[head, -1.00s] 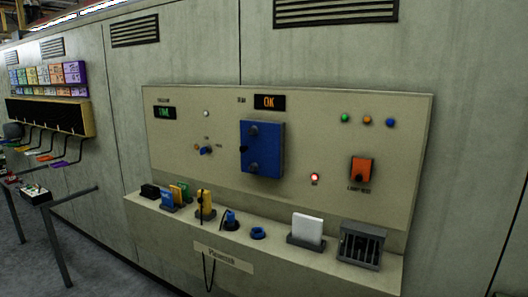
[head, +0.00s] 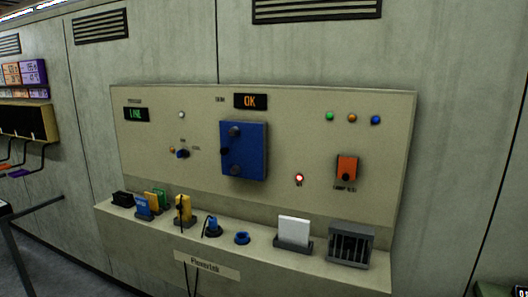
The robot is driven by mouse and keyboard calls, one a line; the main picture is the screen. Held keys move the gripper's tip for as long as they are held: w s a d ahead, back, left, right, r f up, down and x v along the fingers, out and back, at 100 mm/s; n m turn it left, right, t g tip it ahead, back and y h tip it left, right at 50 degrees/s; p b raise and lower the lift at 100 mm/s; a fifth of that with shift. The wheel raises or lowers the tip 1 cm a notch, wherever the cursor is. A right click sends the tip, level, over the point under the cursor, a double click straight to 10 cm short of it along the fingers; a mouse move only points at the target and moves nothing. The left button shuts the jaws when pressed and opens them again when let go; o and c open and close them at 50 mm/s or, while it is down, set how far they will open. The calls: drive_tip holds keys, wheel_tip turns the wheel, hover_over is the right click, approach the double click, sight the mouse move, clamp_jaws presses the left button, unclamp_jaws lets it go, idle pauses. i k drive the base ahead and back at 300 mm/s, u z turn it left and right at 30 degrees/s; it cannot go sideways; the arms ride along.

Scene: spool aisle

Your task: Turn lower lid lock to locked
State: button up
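A blue lid (head: 254,150) is on the beige wall panel, left of its middle, and looks shut. It carries two round grey-blue knobs, an upper lid lock (head: 235,131) and a lower lid lock (head: 235,171). A small black knob (head: 224,151) sits at the lid's left edge, between their heights. The locks are too small to tell which way they are turned. My gripper is not in view.
The beige panel (head: 300,125) has an orange switch box (head: 347,167), a lit red lamp (head: 299,178) and an "OK" display (head: 250,101). Its ledge holds several cards and tools, a white block (head: 294,231) and a grey slotted rack (head: 350,244). A dark rail (head: 38,212) stands at left.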

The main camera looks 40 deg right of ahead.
sight(235, 169)
drive_tip(key=z, duration=0.95)
drive_tip(key=k, duration=1)
drive_tip(key=i, duration=0.95)
drive_tip(key=z, duration=0.05)
